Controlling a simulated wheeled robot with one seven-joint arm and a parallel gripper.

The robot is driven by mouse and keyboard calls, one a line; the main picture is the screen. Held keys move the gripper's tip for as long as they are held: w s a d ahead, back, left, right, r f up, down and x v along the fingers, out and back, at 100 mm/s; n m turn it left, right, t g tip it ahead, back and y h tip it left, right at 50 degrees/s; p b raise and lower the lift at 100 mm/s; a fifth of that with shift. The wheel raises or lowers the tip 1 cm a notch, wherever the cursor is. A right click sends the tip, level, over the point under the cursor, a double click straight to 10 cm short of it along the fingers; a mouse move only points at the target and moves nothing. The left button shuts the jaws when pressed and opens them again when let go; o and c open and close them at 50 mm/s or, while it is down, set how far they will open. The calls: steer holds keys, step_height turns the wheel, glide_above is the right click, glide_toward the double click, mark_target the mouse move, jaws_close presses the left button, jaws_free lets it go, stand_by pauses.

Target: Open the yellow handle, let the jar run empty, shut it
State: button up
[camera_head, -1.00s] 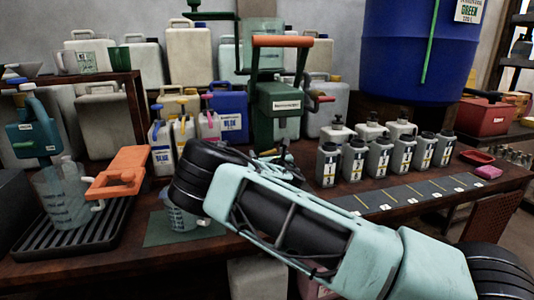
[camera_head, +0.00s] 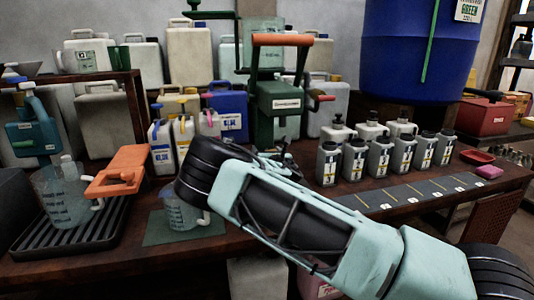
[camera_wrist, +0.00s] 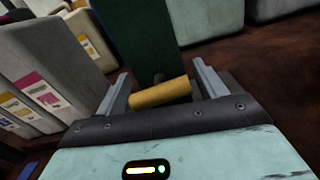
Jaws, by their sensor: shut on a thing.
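In the wrist view, a yellow cylindrical handle (camera_wrist: 160,94) lies crosswise between the two fingers of my gripper (camera_wrist: 161,84), which is shut on it. A dark green body (camera_wrist: 140,35) stands just beyond. In the head view, my arm reaches to the foot of the dark green machine (camera_head: 277,100), and my wrist hides the yellow handle and most of the gripper (camera_head: 279,160). A pale translucent vessel (camera_head: 262,28) shows at the machine's top; its fill cannot be read. A clear measuring jug (camera_head: 182,214) stands on a green mat, partly behind my wrist.
Several small bottles (camera_head: 382,155) stand to the right. Canisters (camera_head: 228,110) crowd behind. The dark strip at the table's front right (camera_head: 400,195) is clear.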

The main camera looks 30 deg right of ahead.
steer(key=shift+m, duration=0.5)
steer(key=o, duration=0.9)
steer(key=shift+o, duration=0.2)
steer(key=v, duration=1.7)
steer(key=shift+s+a, duration=0.1)
steer(key=shift+s, duration=0.15)
steer(key=shift+r, duration=0.1)
